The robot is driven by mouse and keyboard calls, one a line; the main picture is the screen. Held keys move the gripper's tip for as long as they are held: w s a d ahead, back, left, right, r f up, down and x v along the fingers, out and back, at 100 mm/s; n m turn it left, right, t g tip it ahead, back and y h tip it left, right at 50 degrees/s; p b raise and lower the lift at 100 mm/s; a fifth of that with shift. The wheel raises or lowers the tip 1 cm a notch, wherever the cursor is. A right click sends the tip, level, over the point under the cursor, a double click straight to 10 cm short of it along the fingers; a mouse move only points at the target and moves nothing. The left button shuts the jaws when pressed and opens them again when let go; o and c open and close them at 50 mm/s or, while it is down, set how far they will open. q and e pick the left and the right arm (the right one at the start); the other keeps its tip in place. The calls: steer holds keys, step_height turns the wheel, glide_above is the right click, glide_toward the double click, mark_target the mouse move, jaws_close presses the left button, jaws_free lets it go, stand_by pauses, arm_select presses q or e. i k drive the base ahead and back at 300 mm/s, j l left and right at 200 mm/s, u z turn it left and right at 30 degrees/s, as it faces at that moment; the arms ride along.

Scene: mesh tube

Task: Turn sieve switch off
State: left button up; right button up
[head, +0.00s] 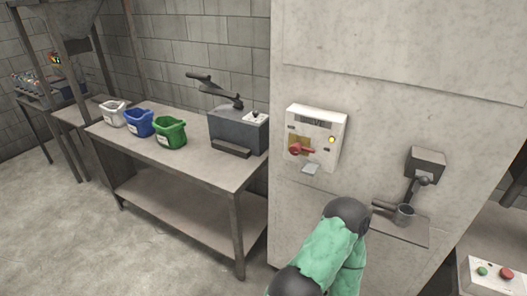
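A white control panel (316,137) is mounted on the pale wall-like face right of the middle. It carries a red rotary switch (301,149) on a yellow plate. The switch handle looks roughly horizontal, but its exact setting is too small to read. I cannot read a label that says this is the sieve switch. My green arm with dark joints bends up from the bottom edge, below the panel and apart from it. Neither gripper is in view.
A box with green and red buttons (494,272) is at lower right. A table (190,168) at left holds three small bins and a dark device (237,131).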

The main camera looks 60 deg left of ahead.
mark_target(295, 149)
steer(key=u, duration=1.75)
